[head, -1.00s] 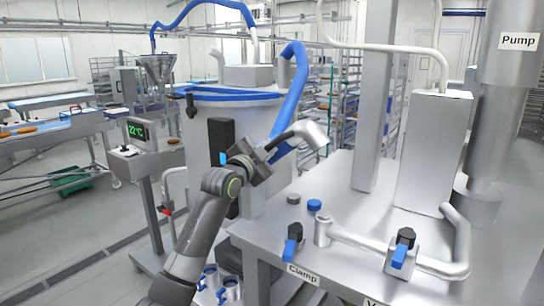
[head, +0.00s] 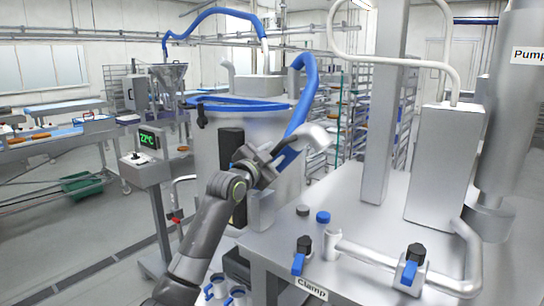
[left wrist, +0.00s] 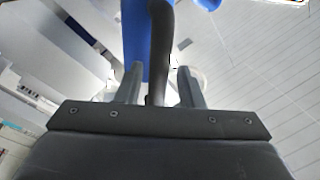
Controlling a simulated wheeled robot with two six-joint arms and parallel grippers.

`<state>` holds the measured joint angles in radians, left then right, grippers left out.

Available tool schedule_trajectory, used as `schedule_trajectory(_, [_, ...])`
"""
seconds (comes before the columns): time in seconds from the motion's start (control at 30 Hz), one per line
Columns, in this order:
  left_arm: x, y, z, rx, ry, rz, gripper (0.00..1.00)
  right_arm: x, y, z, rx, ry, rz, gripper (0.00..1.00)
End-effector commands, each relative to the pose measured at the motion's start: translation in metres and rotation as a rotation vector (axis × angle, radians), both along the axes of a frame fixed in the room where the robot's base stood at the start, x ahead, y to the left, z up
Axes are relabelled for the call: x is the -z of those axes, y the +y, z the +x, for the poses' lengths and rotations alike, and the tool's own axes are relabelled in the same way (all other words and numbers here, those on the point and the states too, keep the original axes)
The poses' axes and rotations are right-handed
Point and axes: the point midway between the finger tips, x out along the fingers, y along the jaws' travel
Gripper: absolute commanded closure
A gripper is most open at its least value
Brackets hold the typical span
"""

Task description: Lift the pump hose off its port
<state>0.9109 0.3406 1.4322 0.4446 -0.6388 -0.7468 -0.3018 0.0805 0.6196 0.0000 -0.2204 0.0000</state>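The blue pump hose (head: 302,105) arches down beside the silver tank to a silver elbow (head: 316,135) with a dark handle. My left gripper (head: 270,160) is at this handle, left of the elbow. In the left wrist view the handle (left wrist: 160,45) stands between my two fingers (left wrist: 160,85), with narrow gaps seeming to show on both sides. The blue hose (left wrist: 133,40) is behind it. A short upright silver pipe stub (head: 332,242) stands on the steel table. My right gripper is out of view.
The steel table (head: 355,205) carries a blue cap (head: 323,217), a grey cap (head: 302,210), a blue-handled clamp (head: 300,258) and a blue-handled valve (head: 411,268). A steel post (head: 385,120) and a box (head: 443,165) stand to the right. A display post (head: 150,165) stands left.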

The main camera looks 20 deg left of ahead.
Motion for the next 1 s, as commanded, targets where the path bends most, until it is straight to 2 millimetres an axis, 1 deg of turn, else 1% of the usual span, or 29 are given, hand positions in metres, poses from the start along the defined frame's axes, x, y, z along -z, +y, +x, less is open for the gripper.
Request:
schedule_trajectory(0.3, [0.003,0.000,-0.001,0.000,0.005,0.000,0.64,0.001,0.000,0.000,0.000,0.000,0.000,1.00])
schedule_trajectory(0.47, [0.006,0.003,-0.010,-0.001,0.005,0.002,0.64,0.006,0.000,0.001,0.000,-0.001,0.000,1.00])
schedule_trajectory(0.67, [0.010,0.010,-0.036,-0.001,0.003,0.003,0.64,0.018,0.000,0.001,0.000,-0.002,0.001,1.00])
schedule_trajectory(1.0, [0.016,0.023,-0.091,-0.001,0.001,0.003,0.64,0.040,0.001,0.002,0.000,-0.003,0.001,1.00])
